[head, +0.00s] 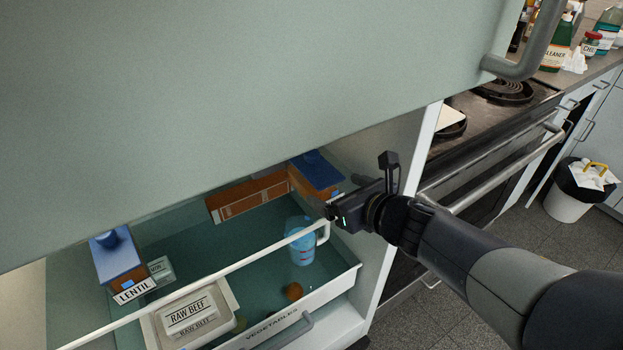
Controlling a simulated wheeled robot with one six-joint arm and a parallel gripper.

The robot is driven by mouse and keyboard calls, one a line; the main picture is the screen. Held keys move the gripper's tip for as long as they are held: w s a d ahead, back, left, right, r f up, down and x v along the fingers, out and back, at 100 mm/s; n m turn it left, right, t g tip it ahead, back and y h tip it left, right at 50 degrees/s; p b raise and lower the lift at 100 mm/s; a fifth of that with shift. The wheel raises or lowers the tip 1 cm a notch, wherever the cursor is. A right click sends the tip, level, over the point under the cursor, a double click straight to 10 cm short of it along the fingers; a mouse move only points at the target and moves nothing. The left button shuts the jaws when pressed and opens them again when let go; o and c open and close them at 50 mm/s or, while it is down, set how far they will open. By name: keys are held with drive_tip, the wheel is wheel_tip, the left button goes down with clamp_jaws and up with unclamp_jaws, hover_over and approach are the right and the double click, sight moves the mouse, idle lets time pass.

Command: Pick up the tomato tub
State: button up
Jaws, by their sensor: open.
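I cannot pick out a tub marked as tomato in this view. A white tub labelled RAW BEEF (190,315) sits in the pulled-out drawer (330,293), whose front is lettered VEGETABLES. A smaller grey tub (160,270) stands behind it, its lettering only partly legible. My gripper (333,212) is open, reaching in from the right, and appears near the right end of the drawer's white rail. It holds nothing that I can see. The pale green panel hides the upper part of the space above the drawer.
A stove (490,140) and a bin (575,198) stand at right. The drawer's middle floor is mostly clear.

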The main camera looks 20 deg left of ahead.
sight(312, 179)
drive_tip(key=x, duration=0.2)
drive_tip(key=shift+w+a+f, duration=0.15)
drive_tip(key=shift+w+a, duration=0.1)
drive_tip(key=shift+f+b+x, duration=0.2)
drive_tip(key=shift+b+x, duration=0.4)
drive_tip(key=shift+x, duration=2.05)
drive_tip(key=shift+d, duration=0.15)
drive_tip(key=shift+c, duration=0.6)
drive_tip(key=c, duration=1.1)
